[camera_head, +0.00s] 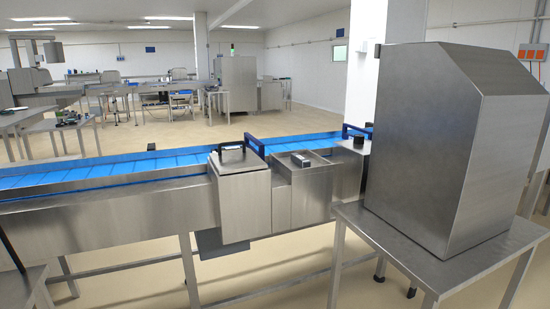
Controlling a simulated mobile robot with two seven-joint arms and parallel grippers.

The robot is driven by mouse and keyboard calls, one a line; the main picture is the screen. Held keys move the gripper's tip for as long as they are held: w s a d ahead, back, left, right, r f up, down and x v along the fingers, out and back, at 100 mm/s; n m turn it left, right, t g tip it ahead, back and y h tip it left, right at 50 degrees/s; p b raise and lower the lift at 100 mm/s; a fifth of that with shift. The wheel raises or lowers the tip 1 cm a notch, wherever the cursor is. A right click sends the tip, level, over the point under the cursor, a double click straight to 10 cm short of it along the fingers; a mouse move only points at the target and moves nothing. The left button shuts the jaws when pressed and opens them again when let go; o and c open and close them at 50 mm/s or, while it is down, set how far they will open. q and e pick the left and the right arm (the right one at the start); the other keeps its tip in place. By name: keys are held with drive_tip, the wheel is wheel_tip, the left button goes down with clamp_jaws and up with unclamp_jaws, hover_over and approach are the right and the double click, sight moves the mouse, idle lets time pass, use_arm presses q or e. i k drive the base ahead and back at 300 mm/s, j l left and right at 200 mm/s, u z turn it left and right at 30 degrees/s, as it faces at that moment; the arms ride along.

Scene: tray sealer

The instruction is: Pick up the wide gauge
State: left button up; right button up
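I cannot pick out the wide gauge for certain. A small grey and black item (300,160) lies on a flat steel shelf (318,172) beside the conveyor, at the centre of the head view; it is too small to identify. To its left, a steel box (241,205) has a black handle-like bar (231,147) on its lid. Neither of my grippers is in view.
A blue conveyor belt (70,172) in a steel frame runs across the middle, with blue arches (254,146) over it. A large steel housing (455,150) stands on a steel table (400,255) at right. Another table corner (28,286) shows at lower left. Open floor lies in front.

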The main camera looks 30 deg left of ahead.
sight(301, 160)
drive_tip(key=i+u, duration=0.3)
drive_tip(key=i, duration=0.2)
drive_tip(key=i+u, duration=0.35)
drive_tip(key=i, duration=0.15)
drive_tip(key=i+z, duration=0.35)
drive_tip(key=i+j+z, duration=0.15)
drive_tip(key=z, duration=0.15)
drive_tip(key=i, duration=0.05)
